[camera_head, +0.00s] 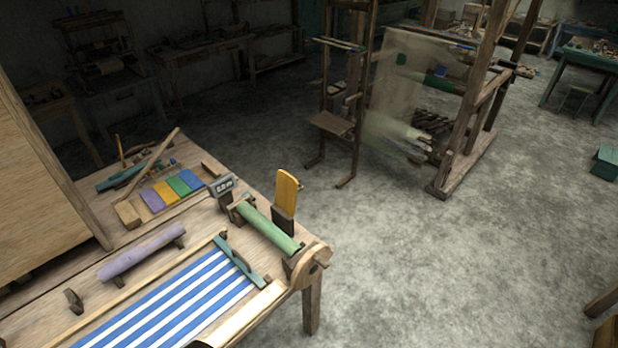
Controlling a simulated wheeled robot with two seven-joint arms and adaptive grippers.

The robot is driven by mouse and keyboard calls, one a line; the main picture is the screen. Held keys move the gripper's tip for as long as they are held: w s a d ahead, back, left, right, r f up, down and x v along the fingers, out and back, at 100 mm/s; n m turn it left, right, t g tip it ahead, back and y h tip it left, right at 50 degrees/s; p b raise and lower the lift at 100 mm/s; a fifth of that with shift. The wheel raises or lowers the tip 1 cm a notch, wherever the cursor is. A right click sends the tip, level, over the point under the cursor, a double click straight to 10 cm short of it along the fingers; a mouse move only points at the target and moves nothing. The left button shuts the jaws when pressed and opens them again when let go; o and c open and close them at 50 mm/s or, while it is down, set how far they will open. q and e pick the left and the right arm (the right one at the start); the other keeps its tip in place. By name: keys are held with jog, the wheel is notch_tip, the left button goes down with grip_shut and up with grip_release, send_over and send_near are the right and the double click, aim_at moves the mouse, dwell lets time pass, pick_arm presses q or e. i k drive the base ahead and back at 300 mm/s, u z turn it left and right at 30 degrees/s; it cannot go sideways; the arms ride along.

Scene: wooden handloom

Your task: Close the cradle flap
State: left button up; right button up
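A green roller (267,228) lies in a dark wooden holder at the right end of the wooden table. An orange-yellow flap-like piece (288,187) stands upright just behind the roller, above a dark block (283,222). It looks raised and not lying over the roller. I cannot tell for certain that it is the cradle flap, and its hinge is not clear. Neither of my grippers is in view.
Blue-and-white striped cloth (165,305) with a teal bar (240,262) lies at the table front. A purple roller (141,252), a small display box (222,185) and colored swatches (172,190) are nearby. A tall wooden panel (35,190) stands left. The floor at right is mostly clear.

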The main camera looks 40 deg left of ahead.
aim_at(287, 187)
jog(key=i, duration=3.3)
jog(key=u, duration=3.85)
jog(key=i, duration=0.5)
jog(key=u, duration=0.05)
